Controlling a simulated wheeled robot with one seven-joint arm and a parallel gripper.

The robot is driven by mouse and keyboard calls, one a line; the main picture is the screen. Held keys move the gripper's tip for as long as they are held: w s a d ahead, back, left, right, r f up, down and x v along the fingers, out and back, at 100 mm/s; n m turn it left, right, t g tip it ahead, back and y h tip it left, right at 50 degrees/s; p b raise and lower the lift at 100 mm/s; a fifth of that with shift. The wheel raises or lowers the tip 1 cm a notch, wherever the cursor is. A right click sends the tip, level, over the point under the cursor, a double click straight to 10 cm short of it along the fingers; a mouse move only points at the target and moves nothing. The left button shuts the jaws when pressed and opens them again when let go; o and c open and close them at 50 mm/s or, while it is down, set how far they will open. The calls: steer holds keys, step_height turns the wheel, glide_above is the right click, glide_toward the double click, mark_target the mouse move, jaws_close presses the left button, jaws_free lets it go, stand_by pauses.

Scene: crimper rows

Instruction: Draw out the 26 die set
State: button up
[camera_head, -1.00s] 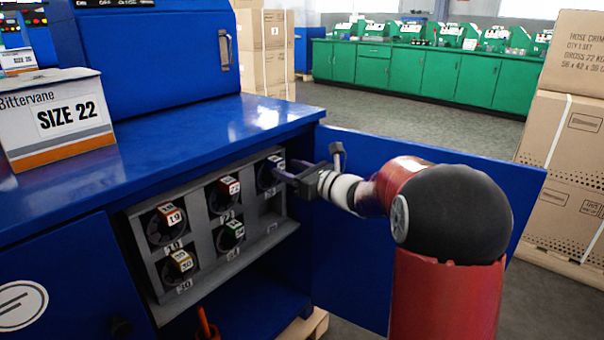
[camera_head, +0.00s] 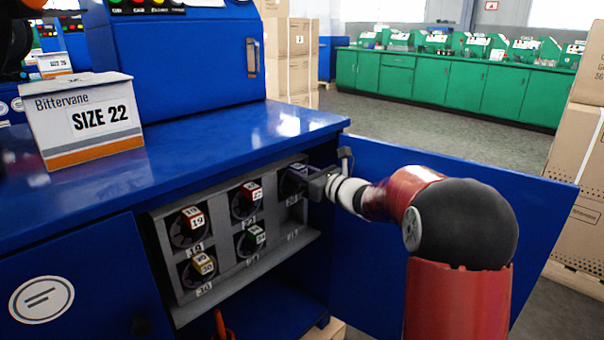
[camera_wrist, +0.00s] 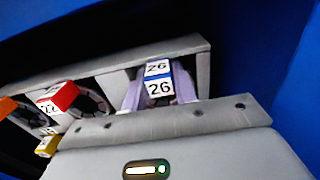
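The 26 die set (camera_wrist: 159,88) sits in the upper right slot of the grey rack; its block has white "26" labels and a blue band. In the head view my gripper (camera_head: 298,177) reaches into that slot and hides most of the die set. In the wrist view its two purple fingers stand one on each side of the labelled block, very close to it. I cannot tell whether they press on it.
An open blue door (camera_head: 400,235) stands beside my arm. The blue bench top (camera_head: 220,130) overhangs the rack.

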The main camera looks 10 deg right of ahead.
jaws_close()
steer(key=shift+r, duration=0.25)
steer(key=shift+b+v, duration=0.5)
steer(key=shift+v, duration=4.2)
